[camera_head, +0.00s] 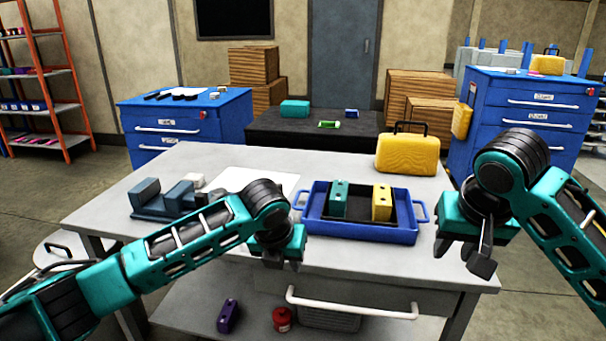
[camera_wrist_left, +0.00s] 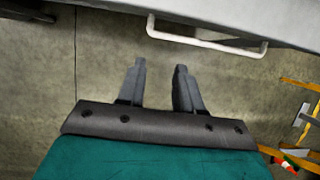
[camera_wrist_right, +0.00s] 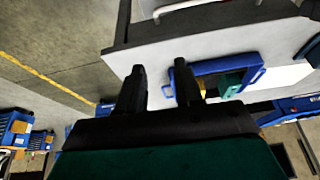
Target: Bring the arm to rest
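My left gripper (camera_head: 283,262) hangs at the front edge of the table in the head view. In the left wrist view (camera_wrist_left: 160,68) its two fingers stand apart with only floor between them. My right gripper (camera_head: 482,262) is at the right, off the table's front right corner. In the right wrist view (camera_wrist_right: 162,78) its fingers are apart and nothing is between them. Both grippers are empty.
The grey table (camera_head: 240,158) holds a blue tray (camera_head: 365,233) with a teal block (camera_head: 338,200) and a yellow block (camera_head: 382,203). A yellow case (camera_head: 407,154) stands behind it. A grey-blue jig (camera_head: 165,205) is at left. A white drawer handle (camera_head: 350,309) juts out in front.

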